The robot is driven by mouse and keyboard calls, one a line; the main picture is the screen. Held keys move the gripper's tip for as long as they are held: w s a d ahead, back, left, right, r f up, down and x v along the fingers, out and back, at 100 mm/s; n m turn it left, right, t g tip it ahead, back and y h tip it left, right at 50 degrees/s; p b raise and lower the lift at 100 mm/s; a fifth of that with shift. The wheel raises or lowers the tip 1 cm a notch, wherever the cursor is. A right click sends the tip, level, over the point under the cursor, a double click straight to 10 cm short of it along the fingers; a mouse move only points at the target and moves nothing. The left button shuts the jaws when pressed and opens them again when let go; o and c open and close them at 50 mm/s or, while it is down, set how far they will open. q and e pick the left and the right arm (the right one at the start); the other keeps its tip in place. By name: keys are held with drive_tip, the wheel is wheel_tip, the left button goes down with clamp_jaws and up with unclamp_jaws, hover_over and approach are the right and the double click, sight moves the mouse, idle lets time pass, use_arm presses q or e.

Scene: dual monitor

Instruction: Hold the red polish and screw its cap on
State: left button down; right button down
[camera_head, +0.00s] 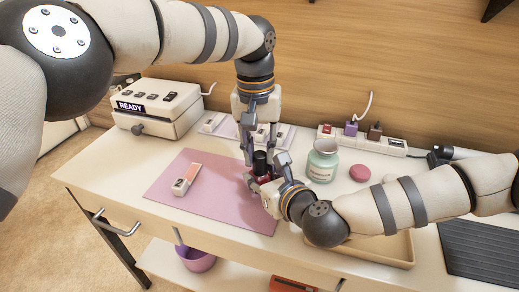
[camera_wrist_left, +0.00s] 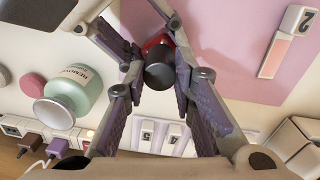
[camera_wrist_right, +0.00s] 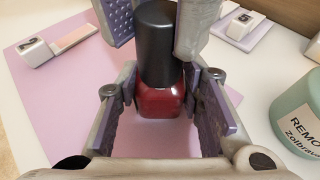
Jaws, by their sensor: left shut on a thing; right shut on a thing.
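The red polish (camera_wrist_right: 162,101) is a small dark red glass bottle, upright over the pink mat in the right wrist view. My right gripper (camera_wrist_right: 163,90) is shut on its sides. The black cap (camera_wrist_right: 156,42) stands upright on top of the bottle, with no gap visible; I cannot tell how tightly it sits. My left gripper (camera_head: 259,160) comes from above and is shut on the cap, which shows end-on in the left wrist view (camera_wrist_left: 163,70). In the head view the right gripper (camera_head: 264,183) partly hides the bottle.
A pink mat (camera_head: 165,190) lies below, with a numbered swatch (camera_head: 187,178) on its left. A green remover jar (camera_head: 322,160) and a pink round item (camera_head: 360,173) stand to the right. A white READY box (camera_head: 157,105) is at back left, a power strip (camera_head: 365,142) behind.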

use_arm(q)
drive_tip(key=m, duration=0.8)
drive_tip(key=c, duration=1.3)
unclamp_jaws()
wheel_tip(320, 180, up, 8)
drive_tip(key=shift+w+a+f, duration=0.1)
drive_tip(key=shift+w+f, duration=0.05)
drive_tip(key=shift+f, duration=0.1)
use_arm(e)
drive_tip(key=c, duration=1)
unclamp_jaws()
drive_tip(key=shift+s, duration=0.1)
